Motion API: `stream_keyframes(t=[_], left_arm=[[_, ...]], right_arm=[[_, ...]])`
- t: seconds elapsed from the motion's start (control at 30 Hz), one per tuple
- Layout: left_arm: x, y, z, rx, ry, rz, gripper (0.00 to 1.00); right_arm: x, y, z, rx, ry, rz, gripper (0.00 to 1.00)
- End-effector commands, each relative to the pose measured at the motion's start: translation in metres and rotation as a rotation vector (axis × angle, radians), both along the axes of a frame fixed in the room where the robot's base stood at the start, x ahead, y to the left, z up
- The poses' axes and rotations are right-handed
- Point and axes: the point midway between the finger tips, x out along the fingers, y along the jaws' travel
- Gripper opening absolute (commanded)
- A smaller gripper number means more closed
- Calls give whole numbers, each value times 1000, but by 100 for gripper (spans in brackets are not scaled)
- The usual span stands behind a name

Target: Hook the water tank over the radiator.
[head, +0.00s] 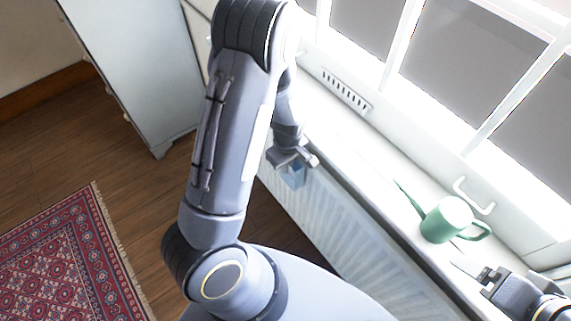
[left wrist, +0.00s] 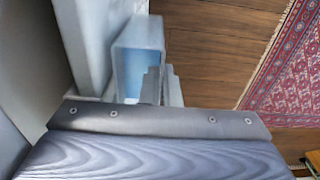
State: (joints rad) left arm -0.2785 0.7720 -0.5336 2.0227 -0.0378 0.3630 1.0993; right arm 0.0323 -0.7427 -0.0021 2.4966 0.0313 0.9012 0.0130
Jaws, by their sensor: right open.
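The water tank (head: 292,177) is a small pale-blue open box beside the top edge of the white ribbed radiator (head: 345,235), near its far end. My left gripper (head: 300,157) is above the tank. In the left wrist view the tank (left wrist: 138,62) shows its open top, with one finger inside its wall and one outside, so the gripper (left wrist: 162,86) looks shut on that wall. Whether the tank's hook sits over the radiator is hidden. My right gripper (head: 488,277) is open and empty at the lower right, near the sill.
A pale cabinet (head: 140,70) stands at the back left. A red patterned rug (head: 70,260) covers part of the wooden floor.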

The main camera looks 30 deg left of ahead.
Motion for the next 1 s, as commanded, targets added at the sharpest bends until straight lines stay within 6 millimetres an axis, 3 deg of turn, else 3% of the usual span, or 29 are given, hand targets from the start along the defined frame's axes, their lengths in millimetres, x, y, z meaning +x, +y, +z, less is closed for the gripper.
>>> stream_keyframes(t=[0.4, 0.63, 0.87, 1.0], left_arm=[[0, 0, -3, 0, 0, 0, 0], [0, 0, -3, 0, 0, 0, 28], [0, 0, -3, 0, 0, 0, 28], [1, 0, 7, 1, -4, -1, 28]], right_arm=[[0, 0, -2, 0, 0, 0, 83], [0, 0, -2, 0, 0, 0, 83], [0, 0, -2, 0, 0, 0, 83], [0, 0, -1, 0, 0, 0, 83]])
